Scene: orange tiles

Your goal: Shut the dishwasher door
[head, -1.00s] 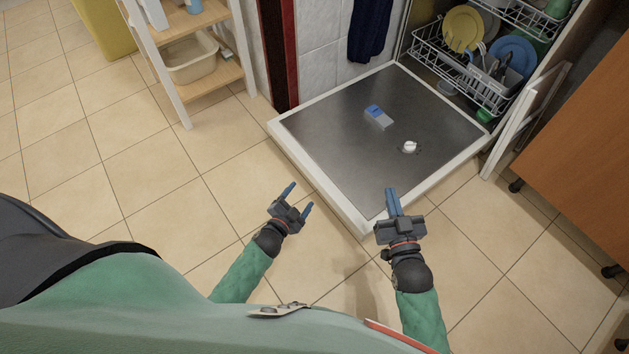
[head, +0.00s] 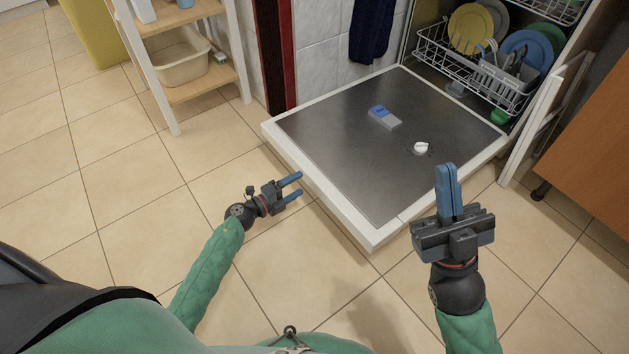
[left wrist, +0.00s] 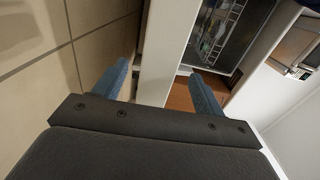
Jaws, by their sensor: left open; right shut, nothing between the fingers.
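The dishwasher door (head: 330,170) lies folded down and open in the head view, its metal inner face up with a white rim. A blue-and-grey dispenser lid (head: 384,117) and a white round cap (head: 420,148) are on it. My left gripper (head: 296,186) is open and empty by the door's left edge, its fingers pointing at the rim. In the left wrist view a pale upright edge (left wrist: 160,60) shows between the open fingers; I cannot tell whether they touch it. My right gripper (head: 447,190) is shut and empty, raised near the door's front right corner.
A dish rack (head: 470,65) with plates stands inside the dishwasher (head: 410,30). A shelf (head: 205,85) with a basin is at the upper left. A wooden cabinet (head: 590,150) is at the right. Tiled floor (head: 110,200) is clear at the left.

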